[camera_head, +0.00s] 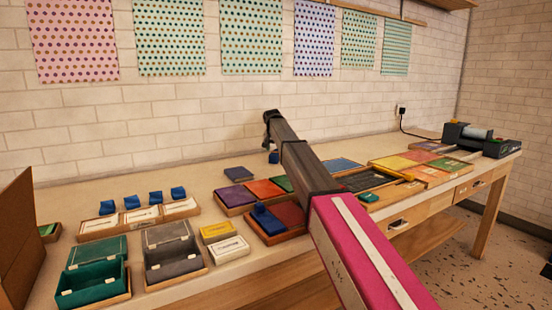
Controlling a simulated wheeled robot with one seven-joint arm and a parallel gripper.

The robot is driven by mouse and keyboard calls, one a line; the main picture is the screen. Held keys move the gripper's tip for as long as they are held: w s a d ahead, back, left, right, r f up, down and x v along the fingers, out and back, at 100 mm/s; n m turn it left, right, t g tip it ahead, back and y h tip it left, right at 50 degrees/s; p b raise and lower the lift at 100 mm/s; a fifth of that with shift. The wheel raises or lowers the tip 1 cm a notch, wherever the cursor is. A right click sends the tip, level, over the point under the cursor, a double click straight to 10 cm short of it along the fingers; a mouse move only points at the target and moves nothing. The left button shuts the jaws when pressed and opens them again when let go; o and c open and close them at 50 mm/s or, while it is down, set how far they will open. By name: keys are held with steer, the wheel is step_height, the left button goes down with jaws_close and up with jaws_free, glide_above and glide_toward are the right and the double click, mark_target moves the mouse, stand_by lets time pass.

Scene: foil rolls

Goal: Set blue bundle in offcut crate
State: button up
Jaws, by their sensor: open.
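My gripper (268,144), at the far end of my pink and dark arm, points down over the back of the bench, near the wall. It is open. A small blue bundle (274,157) shows just below it; I cannot tell whether they touch. Another blue bundle (267,218) sits on a wooden tray of dark red and blue squares. Several more small blue bundles (156,197) stand in a row at the left, behind white-labelled boxes. No crate is clearly marked as the offcut crate; an open green box (92,280) and an open grey box (172,260) stand at the front left.
A brown upright panel (18,235) stands at the left edge. Yellow and white boxes (225,242) lie beside the grey box. Coloured flat trays (415,165) cover the right half of the bench, with a dark machine (475,135) at its far right. Bare bench shows along the back left.

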mark_target(276, 153)
steer(key=x, duration=0.4)
steer(key=shift+w+a+f, duration=0.1)
steer(key=shift+a+f, duration=0.1)
steer(key=shift+f, duration=0.2)
steer(key=c, duration=1.1)
steer(key=shift+c, duration=0.2)
steer(key=shift+r, duration=0.2)
